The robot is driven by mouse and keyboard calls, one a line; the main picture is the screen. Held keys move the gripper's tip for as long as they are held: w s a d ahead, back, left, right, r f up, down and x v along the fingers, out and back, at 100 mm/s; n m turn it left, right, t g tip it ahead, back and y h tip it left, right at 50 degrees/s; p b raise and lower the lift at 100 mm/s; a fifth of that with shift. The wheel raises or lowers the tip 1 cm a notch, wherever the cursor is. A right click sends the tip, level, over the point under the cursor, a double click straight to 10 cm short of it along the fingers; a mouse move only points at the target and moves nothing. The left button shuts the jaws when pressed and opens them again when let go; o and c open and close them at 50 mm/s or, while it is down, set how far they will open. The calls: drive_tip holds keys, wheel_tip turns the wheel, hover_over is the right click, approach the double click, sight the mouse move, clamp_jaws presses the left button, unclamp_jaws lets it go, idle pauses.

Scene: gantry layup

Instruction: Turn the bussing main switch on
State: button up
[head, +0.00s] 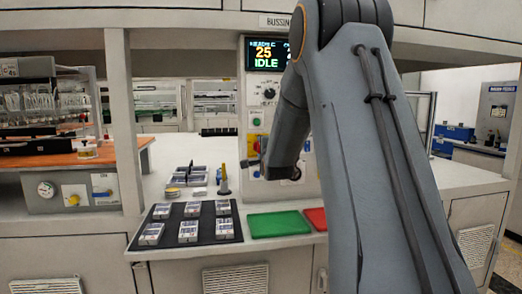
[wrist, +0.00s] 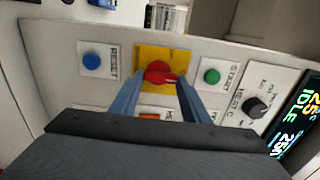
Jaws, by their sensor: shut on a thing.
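The main switch, a red rotary knob (wrist: 158,72) on a yellow plate (wrist: 146,54), is in the middle of the wrist view. Its grip bar lies roughly level across the picture. My gripper (wrist: 159,84) has one blue-grey finger on each side of the knob and is shut on it. In the head view my gripper (head: 248,162) reaches the panel under the BUSSING sign (head: 277,21). The yellow plate (head: 252,146) shows there, but the knob is mostly hidden. The display (head: 265,53) is lit and reads 25 and IDLE.
A blue RESET button (wrist: 92,61), a green START button (wrist: 212,76) and a black selector knob (wrist: 256,107) surround the switch. Below the panel are a dark mat (head: 206,236) with several packs, a green tray (head: 279,224) and a red tray (head: 317,219).

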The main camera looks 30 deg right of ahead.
idle(0.3)
drive_tip(key=o, duration=1)
drive_tip(key=shift+o, duration=0.2)
drive_tip(key=b+v, duration=0.1)
drive_tip(key=v, duration=0.6)
drive_tip(key=shift+s+b, duration=0.3)
drive_tip(key=shift+s, duration=0.1)
drive_tip(key=shift+a, duration=0.1)
